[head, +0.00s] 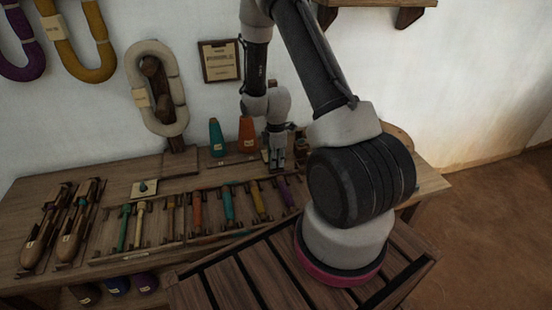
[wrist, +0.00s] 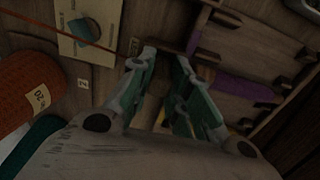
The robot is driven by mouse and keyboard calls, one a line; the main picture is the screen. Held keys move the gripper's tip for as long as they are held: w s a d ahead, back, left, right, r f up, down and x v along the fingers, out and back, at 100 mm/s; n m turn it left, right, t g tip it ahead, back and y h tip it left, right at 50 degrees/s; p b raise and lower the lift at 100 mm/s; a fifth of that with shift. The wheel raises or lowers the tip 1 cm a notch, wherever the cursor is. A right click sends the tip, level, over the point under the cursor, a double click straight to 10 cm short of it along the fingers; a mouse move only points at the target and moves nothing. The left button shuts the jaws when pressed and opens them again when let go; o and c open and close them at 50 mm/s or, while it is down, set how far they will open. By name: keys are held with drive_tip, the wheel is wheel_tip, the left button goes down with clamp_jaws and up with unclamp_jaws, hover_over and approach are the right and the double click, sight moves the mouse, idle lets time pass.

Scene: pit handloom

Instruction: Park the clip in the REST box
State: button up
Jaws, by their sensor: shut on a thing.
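My gripper (head: 276,160) is low over the back right part of the bench, beside an orange cone. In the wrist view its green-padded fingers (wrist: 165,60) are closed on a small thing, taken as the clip. The fingers hide most of it, so its shape cannot be told. A thin reddish thread (wrist: 60,30) runs from the upper left towards the fingertips. No box marked REST can be read in either view.
A pale card with a teal piece (head: 144,188) lies on the bench (head: 50,193). A teal cone (head: 216,137) and the orange cone (head: 247,134) stand near the wall. A rack of coloured bobbins (head: 197,208) lies in front. Two wooden shuttles (head: 75,232) are at left.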

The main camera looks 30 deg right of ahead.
drive_tip(key=o, duration=1.2)
drive_tip(key=shift+c, duration=0.2)
drive_tip(key=shift+r, duration=0.1)
drive_tip(key=shift+r, duration=3.95)
